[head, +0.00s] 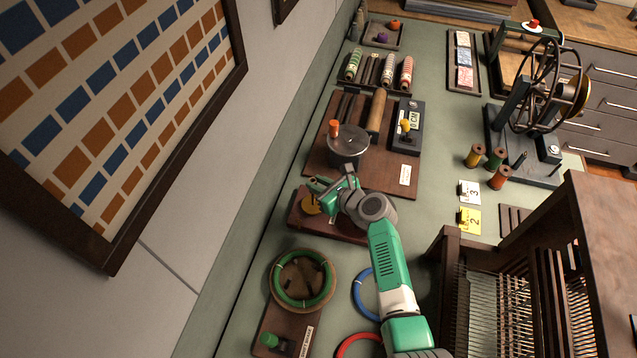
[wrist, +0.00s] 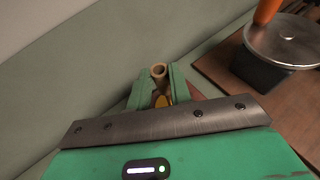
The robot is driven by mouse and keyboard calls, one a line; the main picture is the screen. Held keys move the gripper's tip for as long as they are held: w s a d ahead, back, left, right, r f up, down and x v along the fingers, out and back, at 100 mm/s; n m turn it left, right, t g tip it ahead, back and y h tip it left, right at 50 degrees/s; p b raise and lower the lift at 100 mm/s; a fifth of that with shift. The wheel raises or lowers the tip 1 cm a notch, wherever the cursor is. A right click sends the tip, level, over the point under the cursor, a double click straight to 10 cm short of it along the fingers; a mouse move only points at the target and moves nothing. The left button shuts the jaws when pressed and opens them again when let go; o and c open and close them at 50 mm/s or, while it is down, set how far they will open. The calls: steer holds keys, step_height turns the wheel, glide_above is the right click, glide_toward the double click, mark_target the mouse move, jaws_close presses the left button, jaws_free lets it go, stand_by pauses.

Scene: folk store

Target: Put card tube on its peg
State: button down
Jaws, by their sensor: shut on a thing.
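My gripper (head: 318,187) is shut on the card tube. In the wrist view, the tan tube's round open end (wrist: 159,70) shows between the two green fingertips (wrist: 160,84). The tube is hard to make out in the head view. My gripper is over the far left part of a dark red-brown board (head: 345,234). A yellow round piece (head: 311,205) on that board lies just below the fingers; a bit of yellow also shows between them in the wrist view (wrist: 161,101). I cannot make out a peg for the tube, nor whether the tube touches anything.
A board with a grey metal drum (head: 348,146) and an orange knob stands just beyond my gripper. A green ring on a round stand (head: 302,279) is nearer. Spools (head: 475,156), a wheel winder (head: 548,85) and a loom (head: 515,270) are to the right. The wall borders the left.

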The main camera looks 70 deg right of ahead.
steer(key=shift+f+b, duration=1.05)
steer(key=shift+f, duration=0.45)
steer(key=c, duration=1.2)
jaws_free()
steer(key=shift+s+r, duration=0.2)
steer(key=p+v, duration=0.2)
steer(key=v, duration=0.5)
steer(key=shift+s+a+p, duration=0.1)
steer(key=shift+s+p, duration=0.05)
steer(key=shift+p, duration=0.15)
steer(key=shift+r, duration=0.15)
